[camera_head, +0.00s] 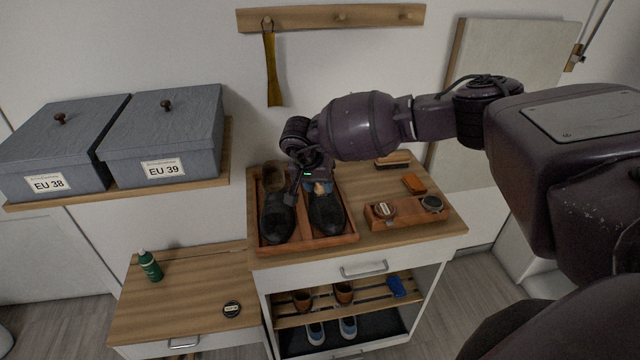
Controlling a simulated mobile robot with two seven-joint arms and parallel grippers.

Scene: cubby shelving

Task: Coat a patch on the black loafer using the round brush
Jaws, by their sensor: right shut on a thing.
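Two dark shoes stand side by side in a wooden tray (302,245) on the cabinet top. The left one (277,216) and the right one (327,215) both look black; I cannot tell which is the loafer. My right gripper (309,187) is over the tray, at the back end of the right shoe. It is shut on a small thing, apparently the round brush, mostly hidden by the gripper. A tan bit shows beside the fingers. I cannot tell whether it touches the shoe. My left gripper is not in view.
Right of the tray are a small wooden holder (408,214) with round tins, an orange block (414,184) and a brush (393,160). Grey boxes (165,140) sit on a shelf.

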